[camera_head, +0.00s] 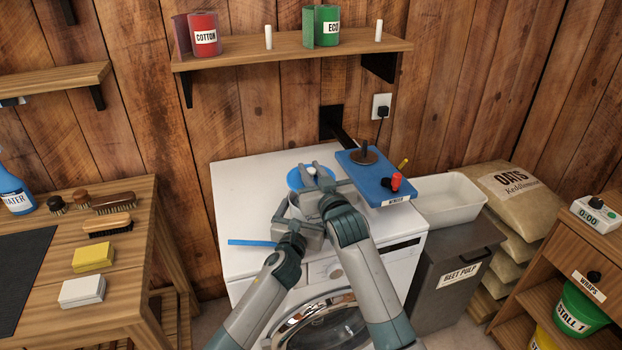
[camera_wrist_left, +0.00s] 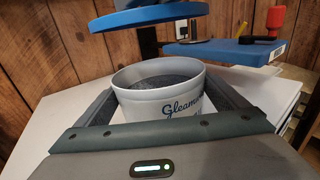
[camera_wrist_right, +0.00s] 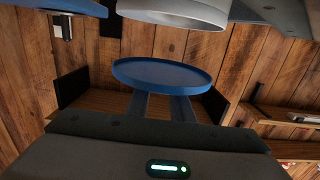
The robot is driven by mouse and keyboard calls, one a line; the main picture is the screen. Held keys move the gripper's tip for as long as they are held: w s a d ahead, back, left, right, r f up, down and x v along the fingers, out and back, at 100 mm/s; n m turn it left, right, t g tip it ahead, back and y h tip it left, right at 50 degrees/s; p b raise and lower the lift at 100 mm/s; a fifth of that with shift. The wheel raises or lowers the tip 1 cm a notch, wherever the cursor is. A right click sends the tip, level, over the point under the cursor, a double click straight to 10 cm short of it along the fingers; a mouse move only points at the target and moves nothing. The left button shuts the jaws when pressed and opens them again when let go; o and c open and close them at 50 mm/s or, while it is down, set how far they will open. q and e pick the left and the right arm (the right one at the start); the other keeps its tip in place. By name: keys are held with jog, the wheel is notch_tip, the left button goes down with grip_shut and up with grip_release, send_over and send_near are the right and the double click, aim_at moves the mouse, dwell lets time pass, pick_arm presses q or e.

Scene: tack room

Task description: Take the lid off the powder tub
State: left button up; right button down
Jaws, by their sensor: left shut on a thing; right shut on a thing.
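The powder tub (camera_wrist_left: 155,95), a white tub lettered "Gleam...", stands upright on the white washer with its top uncovered; grey powder shows inside. My left gripper (camera_head: 297,213) is shut around its sides, one finger on each side in the left wrist view (camera_wrist_left: 165,112). The blue lid (camera_head: 296,179) is off the rim, with a clear gap above the tub in the left wrist view (camera_wrist_left: 150,15). My right gripper (camera_head: 318,180) is shut on the lid, which also shows at the fingertips in the right wrist view (camera_wrist_right: 162,82). In the head view my arms hide most of the tub.
A blue board (camera_head: 365,187) with a spindle and a red item lies close right of the lid. A blue strip (camera_head: 252,242) lies at the washer's front left. A white tray (camera_head: 440,198) is further right. The washer's back left top (camera_head: 245,185) is bare.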

jog(key=shift+r, duration=0.15)
pick_arm(q)
jog(key=o, duration=1.2)
jog(key=shift+s, duration=0.1)
jog(key=v, duration=1.2)
pick_arm(e)
jog(key=shift+f, duration=0.2)
